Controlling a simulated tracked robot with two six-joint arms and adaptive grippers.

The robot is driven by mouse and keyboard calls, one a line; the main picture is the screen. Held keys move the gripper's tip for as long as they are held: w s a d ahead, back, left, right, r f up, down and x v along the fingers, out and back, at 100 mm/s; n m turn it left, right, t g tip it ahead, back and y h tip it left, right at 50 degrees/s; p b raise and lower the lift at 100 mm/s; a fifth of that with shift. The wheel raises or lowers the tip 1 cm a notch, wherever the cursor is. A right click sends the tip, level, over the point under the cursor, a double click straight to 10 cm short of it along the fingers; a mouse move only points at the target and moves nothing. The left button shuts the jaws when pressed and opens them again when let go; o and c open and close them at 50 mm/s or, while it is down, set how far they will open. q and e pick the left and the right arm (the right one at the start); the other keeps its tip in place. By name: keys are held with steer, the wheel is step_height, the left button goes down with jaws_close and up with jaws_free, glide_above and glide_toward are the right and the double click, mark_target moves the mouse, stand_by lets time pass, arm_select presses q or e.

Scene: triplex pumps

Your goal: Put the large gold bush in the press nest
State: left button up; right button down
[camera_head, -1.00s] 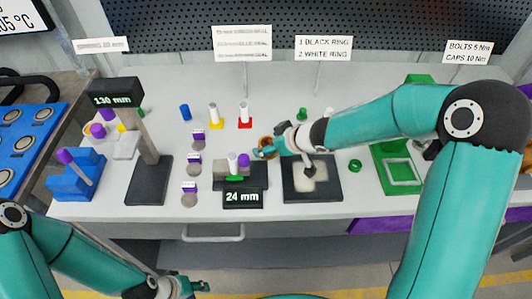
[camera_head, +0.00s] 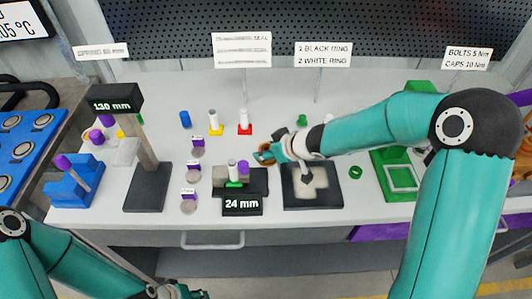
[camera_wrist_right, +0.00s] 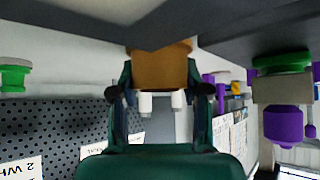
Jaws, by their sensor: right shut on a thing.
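My right gripper (camera_head: 274,153) is shut on the large gold bush (camera_head: 264,158) above the bench, just right of the 24 mm stand. In the right wrist view the gold bush (camera_wrist_right: 160,70) sits between the two fingers (camera_wrist_right: 160,95), its far end close to a dark slab; I cannot tell if they touch. A black base with a pale square top (camera_head: 322,196) lies under my right forearm, which partly hides it. I cannot tell for certain which fixture is the press nest. My left gripper (camera_head: 184,293) is low at the bottom edge, partly cut off, its fingers unclear.
The 24 mm stand (camera_head: 242,206) carries a green-and-white part and a purple part. A tall 130 mm post (camera_head: 148,190) stands to its left. A green frame (camera_head: 402,196) is at right, a green ring (camera_head: 355,172) beside it. Small coloured parts stand behind.

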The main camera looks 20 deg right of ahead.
step_height(320, 180, up, 10)
steer(key=p, duration=0.9)
steer(key=shift+f, duration=0.1)
steer(key=shift+a, duration=0.1)
steer(key=shift+s+a+r+m+h, duration=0.15)
steer(key=shift+a+r+m, duration=0.1)
steer(key=shift+a, duration=0.25)
steer(key=shift+s+a+r+m+h, duration=0.1)
steer(key=shift+a+r+m+h, duration=0.1)
steer(key=shift+a, duration=0.25)
steer(key=shift+m+t+h, duration=0.25)
steer(key=shift+m+t, duration=0.05)
steer(key=shift+m, duration=0.05)
